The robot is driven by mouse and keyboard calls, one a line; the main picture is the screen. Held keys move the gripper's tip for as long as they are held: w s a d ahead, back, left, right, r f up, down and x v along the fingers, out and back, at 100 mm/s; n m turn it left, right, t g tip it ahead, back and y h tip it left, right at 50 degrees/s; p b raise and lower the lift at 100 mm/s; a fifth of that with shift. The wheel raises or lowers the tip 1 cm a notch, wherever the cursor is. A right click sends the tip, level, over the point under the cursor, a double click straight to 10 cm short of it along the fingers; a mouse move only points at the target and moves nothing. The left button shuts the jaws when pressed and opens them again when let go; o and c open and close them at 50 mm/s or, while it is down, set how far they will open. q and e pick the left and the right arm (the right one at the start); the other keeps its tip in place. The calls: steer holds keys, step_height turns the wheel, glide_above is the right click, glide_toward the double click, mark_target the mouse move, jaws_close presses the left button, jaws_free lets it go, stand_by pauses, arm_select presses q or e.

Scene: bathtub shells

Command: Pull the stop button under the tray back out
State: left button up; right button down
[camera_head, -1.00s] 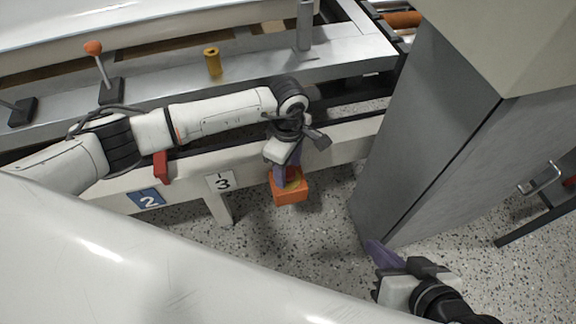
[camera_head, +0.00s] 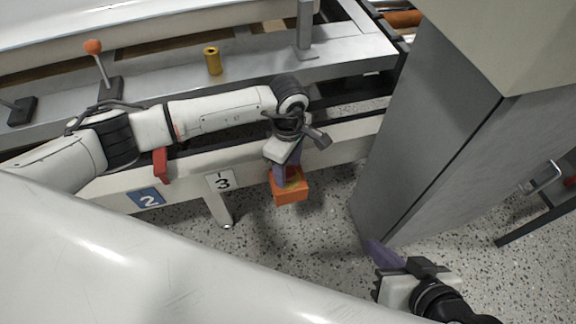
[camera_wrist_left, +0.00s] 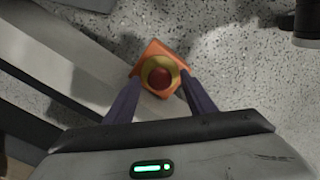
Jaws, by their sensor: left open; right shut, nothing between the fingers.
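The stop button is a red knob (camera_wrist_left: 159,77) in a yellow ring on an orange box (camera_head: 290,190). The box hangs low at the white rail, just right of the number 3 sign; it also shows in the left wrist view (camera_wrist_left: 153,50). My left gripper (camera_head: 284,174) is open at the box, its purple fingers partly hiding the button in the head view. In the left wrist view the fingertips (camera_wrist_left: 160,77) lie either side of the button; I cannot tell whether they touch it. My right gripper (camera_head: 378,256) is shut and empty, low at the right.
A grey cabinet (camera_head: 440,140) stands right of the button. The white rail (camera_head: 340,140) and metal bench (camera_head: 260,75) run behind it, with a red bracket (camera_head: 160,164) on the rail. A big white tub shell (camera_head: 120,260) fills the lower left. Speckled floor (camera_head: 290,245) is clear below.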

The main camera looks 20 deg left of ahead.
arm_select(q)
steer(key=shift+c, duration=0.4)
steer(key=c, duration=1)
steer(key=shift+r, duration=0.15)
steer(key=shift+r+p, duration=0.3)
steer(key=shift+p, duration=0.05)
steer(key=o, duration=1.1)
steer(key=shift+f, duration=0.1)
step_height(320, 180, up, 6)
steer(key=p, duration=0.4)
